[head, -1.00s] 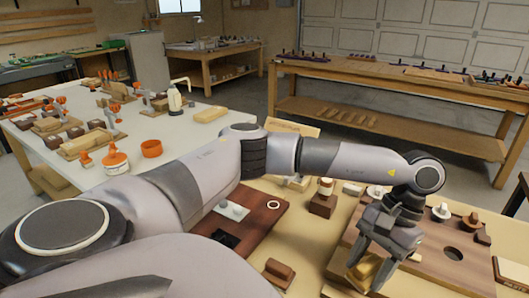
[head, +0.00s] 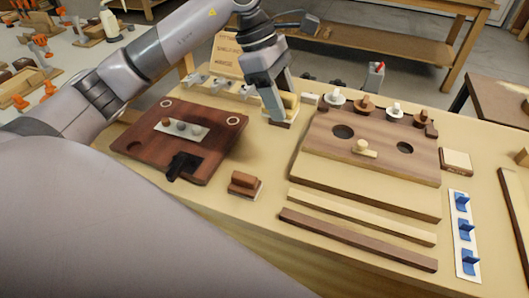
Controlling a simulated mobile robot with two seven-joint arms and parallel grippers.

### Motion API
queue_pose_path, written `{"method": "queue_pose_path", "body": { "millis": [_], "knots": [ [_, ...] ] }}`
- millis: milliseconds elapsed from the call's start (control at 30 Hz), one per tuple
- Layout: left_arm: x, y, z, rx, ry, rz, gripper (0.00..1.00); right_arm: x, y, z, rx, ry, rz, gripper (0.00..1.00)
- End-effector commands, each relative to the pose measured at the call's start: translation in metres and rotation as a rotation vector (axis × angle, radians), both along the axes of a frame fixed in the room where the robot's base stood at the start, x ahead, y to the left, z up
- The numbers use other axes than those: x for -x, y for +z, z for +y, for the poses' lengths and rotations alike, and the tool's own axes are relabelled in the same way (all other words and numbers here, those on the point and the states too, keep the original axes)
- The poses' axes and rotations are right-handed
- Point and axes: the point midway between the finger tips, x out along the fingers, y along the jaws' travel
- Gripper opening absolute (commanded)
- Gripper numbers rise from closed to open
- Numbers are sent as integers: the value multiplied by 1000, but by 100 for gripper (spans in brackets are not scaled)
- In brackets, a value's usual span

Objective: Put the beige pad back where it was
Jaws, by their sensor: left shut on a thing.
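My left gripper (head: 278,112) is at the back middle of the bench, pointing down. It is shut on the beige pad (head: 293,104), which shows at the right side of the fingers. A small dark brown block (head: 283,124) shows just below the fingertips. I cannot tell whether the pad touches it. The fingers hide part of the pad and of the block. My right gripper is not in view.
A dark brown board (head: 215,155) with a light strip lies to the left. A brown board with round holes (head: 400,160) lies to the right, with several knobs behind it. A small brown block (head: 244,184) and two long strips (head: 350,240) lie in front.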

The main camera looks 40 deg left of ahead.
Motion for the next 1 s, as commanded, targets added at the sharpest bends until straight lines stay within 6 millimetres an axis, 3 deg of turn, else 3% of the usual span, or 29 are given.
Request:
{"method": "queue_pose_path", "body": {
  "millis": [300, 567, 667, 1000],
  "knots": [
    [-9, 36, 31, 2, 592, -2, 26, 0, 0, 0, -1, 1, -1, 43],
    [-12, 47, 44, 0, 817, 2, 26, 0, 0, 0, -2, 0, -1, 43],
    [-11, 36, 45, 0, 833, 6, 26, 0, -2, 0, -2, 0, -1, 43],
    [-10, -49, 45, -2, 833, 10, 26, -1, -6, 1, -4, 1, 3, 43]
  ]
}}
